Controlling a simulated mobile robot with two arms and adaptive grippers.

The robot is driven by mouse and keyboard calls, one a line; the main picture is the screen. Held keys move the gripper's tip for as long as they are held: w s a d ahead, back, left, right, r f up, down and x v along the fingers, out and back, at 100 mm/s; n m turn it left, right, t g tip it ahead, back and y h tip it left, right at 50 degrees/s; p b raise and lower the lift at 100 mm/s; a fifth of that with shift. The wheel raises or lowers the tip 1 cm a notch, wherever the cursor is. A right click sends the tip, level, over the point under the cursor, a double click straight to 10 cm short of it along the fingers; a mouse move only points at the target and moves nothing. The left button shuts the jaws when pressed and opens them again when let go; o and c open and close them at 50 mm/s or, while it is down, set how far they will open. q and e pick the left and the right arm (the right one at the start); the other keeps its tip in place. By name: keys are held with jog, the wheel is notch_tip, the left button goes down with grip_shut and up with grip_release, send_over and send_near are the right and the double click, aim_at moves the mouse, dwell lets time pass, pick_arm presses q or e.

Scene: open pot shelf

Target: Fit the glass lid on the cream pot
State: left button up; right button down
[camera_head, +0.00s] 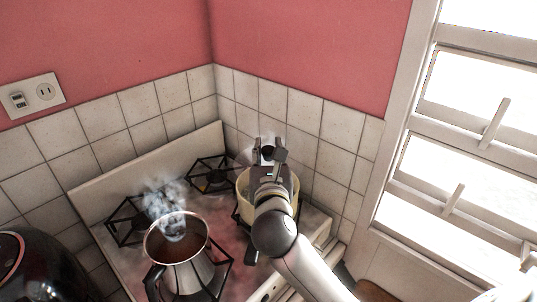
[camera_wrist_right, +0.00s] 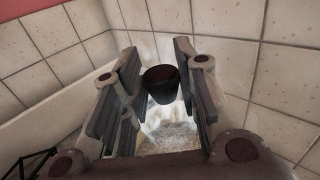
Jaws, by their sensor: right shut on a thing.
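The cream pot (camera_head: 241,186) stands on the back right of the stove, partly hidden under my right arm. My right gripper (camera_head: 269,153) is above the pot's far side, near the tiled corner. In the right wrist view my right gripper (camera_wrist_right: 165,85) has its fingers on either side of a dark knob (camera_wrist_right: 160,84), shut on it. The glass lid (camera_wrist_right: 172,132) shows as a pale, see-through patch below the knob; its rim is hard to make out. I cannot tell whether the lid touches the pot. My left gripper is not in view.
A steaming steel pot (camera_head: 181,262) with brown liquid stands on the front burner. A black rounded appliance (camera_head: 45,272) is at the lower left. An empty burner grate (camera_head: 212,175) lies left of the cream pot. Tiled walls (camera_head: 345,125) close off the back; a window (camera_head: 465,130) is at right.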

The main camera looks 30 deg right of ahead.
notch_tip(320, 180, down, 2)
jog(key=shift+w+f+b, duration=0.15)
jog(key=shift+f+b, duration=0.1)
jog(key=shift+b, duration=0.75)
notch_tip(320, 180, down, 2)
jog(key=shift+f+b, duration=0.25)
jog(key=shift+b, duration=0.9)
jog(key=shift+f, duration=0.35)
pick_arm(q)
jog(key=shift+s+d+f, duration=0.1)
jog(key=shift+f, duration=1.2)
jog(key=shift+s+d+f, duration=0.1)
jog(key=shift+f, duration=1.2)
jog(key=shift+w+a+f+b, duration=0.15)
jog(key=shift+b, duration=0.2)
pick_arm(e)
jog(key=shift+f, duration=0.45)
jog(key=c, duration=1)
grip_release()
jog(key=shift+c, duration=0.2)
jog(key=shift+r, duration=0.1)
notch_tip(320, 180, up, 10)
jog(key=shift+f, duration=0.1)
